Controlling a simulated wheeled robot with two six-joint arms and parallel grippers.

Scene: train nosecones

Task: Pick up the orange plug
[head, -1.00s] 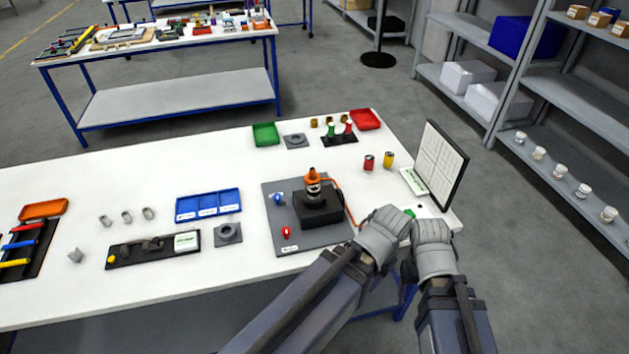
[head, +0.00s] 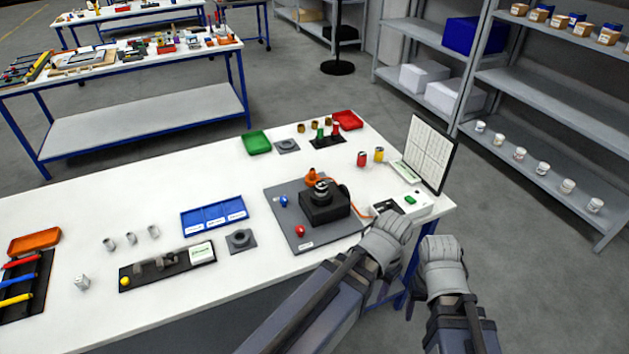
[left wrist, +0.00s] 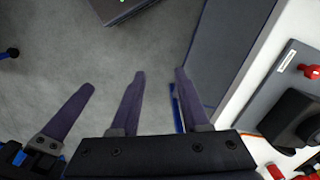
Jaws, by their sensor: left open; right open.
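The orange plug (head: 311,176) shows in the head view at the back of a dark block, just behind and left of a silver round connector (head: 322,187). I cannot tell whether it touches the connector. An orange cable (head: 362,211) runs from behind the block towards a white box. My left gripper (head: 408,238) is off the table's right front edge, right of the block, open and empty. In the left wrist view its spread fingers (left wrist: 132,95) hang over floor. My right gripper (head: 415,285) is farther right, also off the table and apart from everything.
The dark block (head: 325,207) sits on a grey plate (head: 287,226) with red and blue knobs. An upright panel (head: 430,152) stands behind the white box (head: 422,203). A blue tray (head: 200,219) lies left.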

